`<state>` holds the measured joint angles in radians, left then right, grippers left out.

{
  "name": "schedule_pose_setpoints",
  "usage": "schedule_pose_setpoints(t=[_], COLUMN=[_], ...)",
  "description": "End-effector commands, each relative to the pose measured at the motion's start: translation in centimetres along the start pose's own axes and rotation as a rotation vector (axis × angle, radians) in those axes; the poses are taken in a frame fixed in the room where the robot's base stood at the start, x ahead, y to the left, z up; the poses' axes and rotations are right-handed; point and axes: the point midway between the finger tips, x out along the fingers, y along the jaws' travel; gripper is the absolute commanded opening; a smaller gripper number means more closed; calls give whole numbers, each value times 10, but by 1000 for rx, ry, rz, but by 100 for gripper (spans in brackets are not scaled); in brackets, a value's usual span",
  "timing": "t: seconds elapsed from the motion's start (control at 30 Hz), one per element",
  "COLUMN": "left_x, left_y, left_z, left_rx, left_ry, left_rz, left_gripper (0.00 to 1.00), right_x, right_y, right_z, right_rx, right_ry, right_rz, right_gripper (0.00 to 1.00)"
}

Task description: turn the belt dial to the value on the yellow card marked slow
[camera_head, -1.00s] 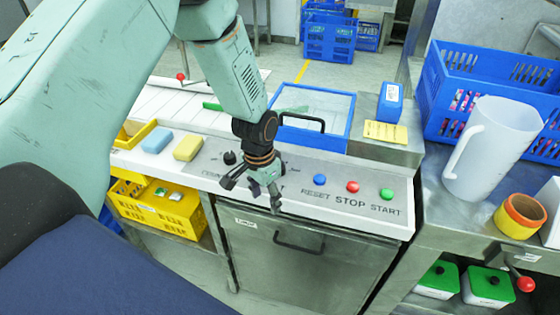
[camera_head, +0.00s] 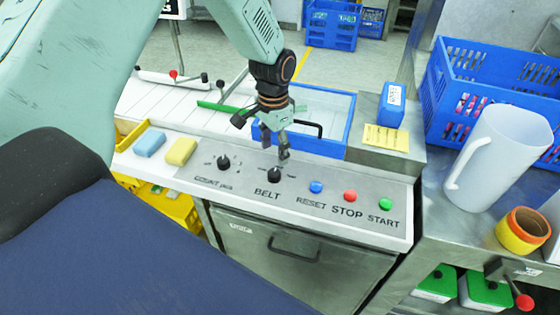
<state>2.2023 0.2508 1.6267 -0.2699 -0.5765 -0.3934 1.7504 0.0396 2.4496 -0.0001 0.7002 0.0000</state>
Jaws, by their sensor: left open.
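The black belt dial (camera_head: 274,175) stands on the light control panel, with the word BELT printed below it. My left gripper (camera_head: 284,156) is open and points down just above and slightly behind the dial; I cannot tell whether it touches it. The yellow card (camera_head: 386,138) lies on the metal ledge at the right, its writing too small to read. The scale marks around the dial are also too small to read. My right gripper is not in view.
A second black dial (camera_head: 223,162) is left of the belt dial. Blue reset (camera_head: 316,187), red stop (camera_head: 350,196) and green start (camera_head: 385,204) buttons are to the right. A blue-framed clear lid (camera_head: 330,105) with a black handle lies behind the gripper.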

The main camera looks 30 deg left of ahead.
Motion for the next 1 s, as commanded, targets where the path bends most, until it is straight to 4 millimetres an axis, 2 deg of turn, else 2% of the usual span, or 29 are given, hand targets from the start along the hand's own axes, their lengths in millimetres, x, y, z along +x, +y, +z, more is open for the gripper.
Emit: schedule_pose_setpoints(t=[0.17, 0.4, 0.6, 1.0], left_x=[8, 47, 70, 76], left_y=[1, 2, 2, 0], left_z=[5, 6, 5, 2], left_rx=[1, -2, 1, 1], left_ry=[-4, -5, -3, -1], left_rz=[1, 1, 0, -1], left_gripper=[57, 57, 57, 56], right_x=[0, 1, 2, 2], right_y=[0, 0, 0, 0], right_z=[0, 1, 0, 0], right_rx=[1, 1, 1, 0], right_ry=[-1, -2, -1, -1], right_rz=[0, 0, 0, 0], right_gripper=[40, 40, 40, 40])
